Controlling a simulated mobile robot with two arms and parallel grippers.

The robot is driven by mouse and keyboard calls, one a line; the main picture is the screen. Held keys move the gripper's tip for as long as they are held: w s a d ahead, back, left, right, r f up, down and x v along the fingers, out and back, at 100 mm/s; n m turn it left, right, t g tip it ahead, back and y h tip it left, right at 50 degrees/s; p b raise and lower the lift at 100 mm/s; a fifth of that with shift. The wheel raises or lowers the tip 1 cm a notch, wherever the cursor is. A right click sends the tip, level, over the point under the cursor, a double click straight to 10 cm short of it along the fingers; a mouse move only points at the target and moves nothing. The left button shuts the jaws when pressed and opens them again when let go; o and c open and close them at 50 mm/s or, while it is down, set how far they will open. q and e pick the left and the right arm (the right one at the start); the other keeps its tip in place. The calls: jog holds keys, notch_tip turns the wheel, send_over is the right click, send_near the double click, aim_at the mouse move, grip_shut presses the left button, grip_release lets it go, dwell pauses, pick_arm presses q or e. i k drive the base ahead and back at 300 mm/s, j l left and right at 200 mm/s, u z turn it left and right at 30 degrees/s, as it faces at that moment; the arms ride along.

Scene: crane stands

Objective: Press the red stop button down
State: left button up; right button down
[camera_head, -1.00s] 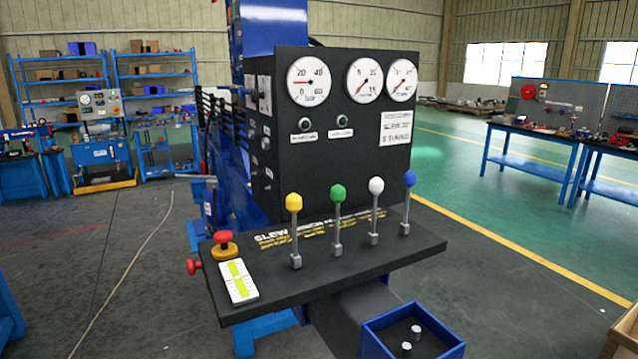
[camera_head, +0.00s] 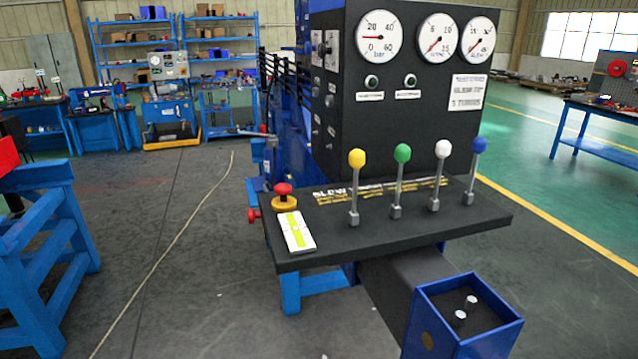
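The red stop button (camera_head: 283,189) is a mushroom head on a yellow collar (camera_head: 284,203). The red head sits visibly above the collar. A second red knob (camera_head: 254,215) sticks out from the shelf's left side. Neither of my grippers shows in the head view.
Levers with yellow (camera_head: 356,160), green (camera_head: 402,153), white and blue knobs rise right of the button. An open blue box (camera_head: 462,318) juts out below the shelf. A blue bench (camera_head: 45,245) stands at left. Grey floor between is clear.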

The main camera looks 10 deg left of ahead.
aim_at(282, 189)
jog(key=i+j+z, duration=0.5)
jog(key=j, duration=0.2)
jog(key=i+j+z, duration=0.25)
jog(key=j, duration=0.2)
jog(key=k+l, duration=0.05)
jog(key=k, duration=0.05)
